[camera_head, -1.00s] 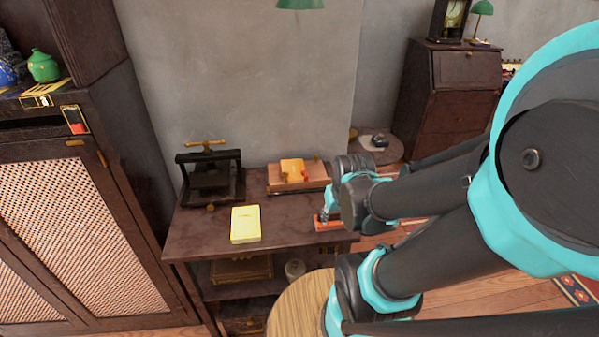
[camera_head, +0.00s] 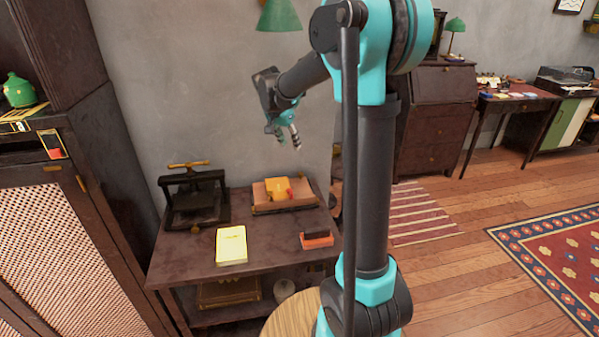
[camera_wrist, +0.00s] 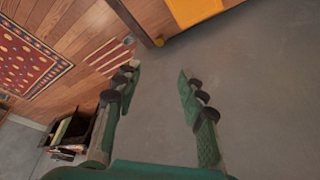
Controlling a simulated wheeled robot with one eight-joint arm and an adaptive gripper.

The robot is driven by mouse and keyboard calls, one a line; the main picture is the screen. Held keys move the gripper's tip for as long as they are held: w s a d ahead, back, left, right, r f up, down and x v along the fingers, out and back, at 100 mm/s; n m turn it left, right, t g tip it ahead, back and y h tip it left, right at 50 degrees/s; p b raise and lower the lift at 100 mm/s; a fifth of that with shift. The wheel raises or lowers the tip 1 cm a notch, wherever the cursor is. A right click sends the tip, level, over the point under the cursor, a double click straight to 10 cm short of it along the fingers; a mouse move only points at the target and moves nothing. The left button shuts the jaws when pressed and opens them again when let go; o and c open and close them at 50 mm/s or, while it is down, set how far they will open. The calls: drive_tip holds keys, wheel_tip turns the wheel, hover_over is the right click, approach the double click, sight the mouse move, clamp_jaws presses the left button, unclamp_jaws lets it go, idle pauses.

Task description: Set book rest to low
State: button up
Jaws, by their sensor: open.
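A low wooden stand that looks like the book rest (camera_head: 263,200) lies at the back right of the dark table in the head view. A yellow-orange piece (camera_head: 279,188) sits on it; the angle of its board is hard to tell. My gripper (camera_head: 290,140) hangs in the air above the stand, near the wall, touching nothing. In the wrist view, my gripper (camera_wrist: 158,70) has its two fingers spread apart with nothing between them. A yellow-orange surface (camera_wrist: 195,10) beside brown wood at the top edge there may be part of the stand.
The dark table (camera_head: 195,258) also bears a black press (camera_head: 195,200), a yellow book (camera_head: 231,245) and a red-orange block (camera_head: 317,240). A green lamp shade (camera_head: 278,14) hangs above. A cabinet (camera_head: 80,235) stands at left. Open wooden floor lies at right.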

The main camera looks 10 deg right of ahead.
sight(300, 173)
drive_tip(key=x, duration=1.7)
drive_tip(key=shift+f, duration=0.15)
clamp_jaws()
